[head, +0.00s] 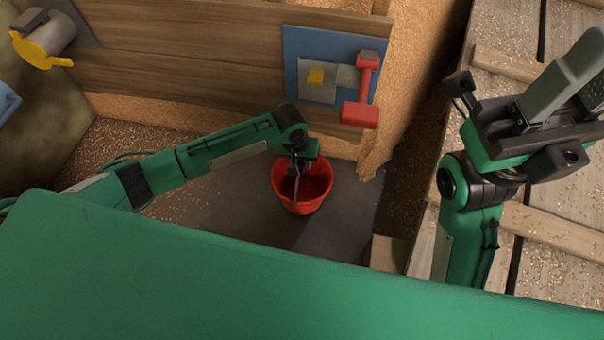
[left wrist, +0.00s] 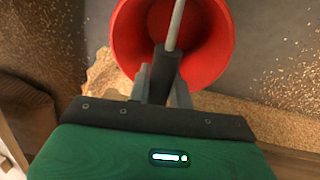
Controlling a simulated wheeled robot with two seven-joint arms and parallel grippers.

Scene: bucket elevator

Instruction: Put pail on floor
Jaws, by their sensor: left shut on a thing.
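The red pail (head: 302,199) is low in the middle of the head view, over the dark floor (head: 335,232). I cannot tell whether its base touches the floor. My left gripper (head: 298,165) is at the pail's upper rim, shut on its handle. In the left wrist view the pail (left wrist: 220,40) is right in front of the gripper (left wrist: 163,85), its open mouth showing. A pale rod with a dark grip (left wrist: 163,72) runs between the fingers across the mouth. My right gripper (head: 560,95) is raised at the right, its fingers apart and nothing seen between them.
A wooden wall (head: 210,55) stands behind, with a blue panel (head: 310,45) and a red lever (head: 362,95) close to the pail. A wooden post (head: 395,90) is at its right. Slatted boards (head: 560,215) lie at the right. Grain litters the floor.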

